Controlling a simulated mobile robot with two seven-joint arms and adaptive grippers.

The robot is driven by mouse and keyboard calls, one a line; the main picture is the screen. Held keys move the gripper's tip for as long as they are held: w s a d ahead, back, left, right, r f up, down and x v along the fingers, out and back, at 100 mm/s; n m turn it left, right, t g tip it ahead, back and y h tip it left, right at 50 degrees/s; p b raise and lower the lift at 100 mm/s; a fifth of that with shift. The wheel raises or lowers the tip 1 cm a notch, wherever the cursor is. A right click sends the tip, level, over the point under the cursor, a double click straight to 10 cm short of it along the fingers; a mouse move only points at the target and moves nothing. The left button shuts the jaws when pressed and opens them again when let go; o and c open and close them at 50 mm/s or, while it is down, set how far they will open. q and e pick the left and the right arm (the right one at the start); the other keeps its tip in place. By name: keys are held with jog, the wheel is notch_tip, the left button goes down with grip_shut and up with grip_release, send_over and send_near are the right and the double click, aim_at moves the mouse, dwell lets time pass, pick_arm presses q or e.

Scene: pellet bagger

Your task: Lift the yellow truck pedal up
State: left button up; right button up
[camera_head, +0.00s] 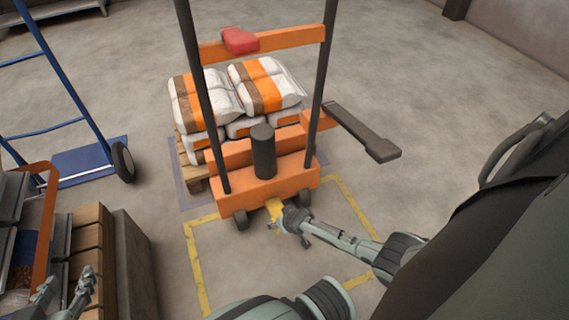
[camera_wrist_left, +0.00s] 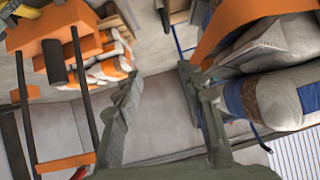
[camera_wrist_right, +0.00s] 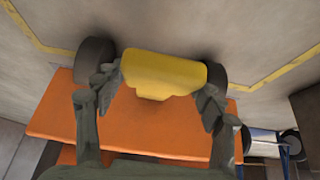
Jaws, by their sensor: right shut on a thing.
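The yellow pedal (camera_head: 275,208) sits low on the orange pallet truck (camera_head: 268,184), between its two dark wheels. In the right wrist view the pedal (camera_wrist_right: 165,70) fills the space between the fingers, one at each end. My right gripper (camera_head: 288,221) is shut on it and partly hides it in the head view. My left gripper (camera_head: 66,288) is open and empty at the lower left, beside the brown boxes. In the left wrist view its fingers (camera_wrist_left: 160,92) stand apart with bare floor between them.
White and orange sacks (camera_head: 240,92) lie stacked on a wooden pallet (camera_head: 190,165) behind the truck mast. A dark handle (camera_head: 365,132) sticks out right. A blue trolley (camera_head: 85,160) stands left. Yellow floor lines (camera_head: 200,270) surround the truck front. The floor at upper right is clear.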

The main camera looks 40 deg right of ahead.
jog(key=shift+w+d+r, duration=0.15)
jog(key=shift+w+r, duration=0.4)
jog(key=shift+w, duration=0.05)
jog(key=o, duration=1.6)
jog(key=shift+s, duration=0.1)
jog(key=shift+o, duration=0.4)
jog(key=shift+s+f, duration=0.15)
jog(key=shift+s, duration=0.05)
jog(key=shift+s, duration=0.1)
jog(key=v, duration=1.2)
